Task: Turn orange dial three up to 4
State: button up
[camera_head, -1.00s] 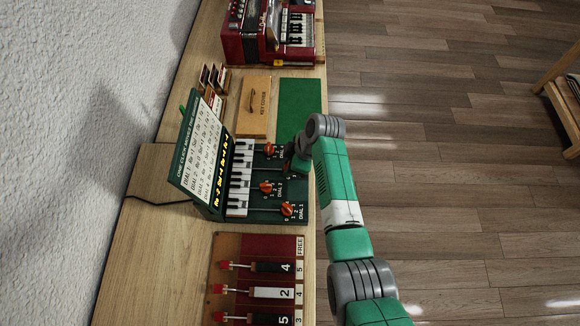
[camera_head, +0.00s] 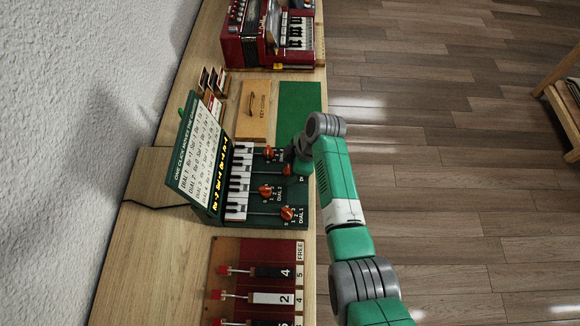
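The green dial box (camera_head: 250,213) stands on the bench, with a row of piano keys (camera_head: 239,180) and several orange dials. Dial three (camera_head: 287,170) shows as a small orange-red knob, partly covered by my gripper; its pointer and scale are too small or hidden to read. Dial one (camera_head: 288,213) and dial two (camera_head: 266,191) sit nearer, and another orange dial (camera_head: 268,153) sits beyond. My gripper (camera_head: 298,162) is at the box's right edge, close beside dial three. Its fingers are too small and dark to tell open from shut, or whether they touch the dial.
An upright green board (camera_head: 193,160) with dial text leans at the box's left. A wooden key cover (camera_head: 256,110) and green mat (camera_head: 299,108) lie beyond, then a red accordion (camera_head: 262,35). A red board with numbered blocks (camera_head: 232,255) lies nearer.

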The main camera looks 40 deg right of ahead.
jog(key=shift+r, duration=0.15)
jog(key=p+v, duration=0.1)
jog(key=v, duration=0.6)
jog(key=shift+d+r, duration=0.15)
jog(key=shift+r, duration=0.1)
jog(key=shift+s, duration=0.1)
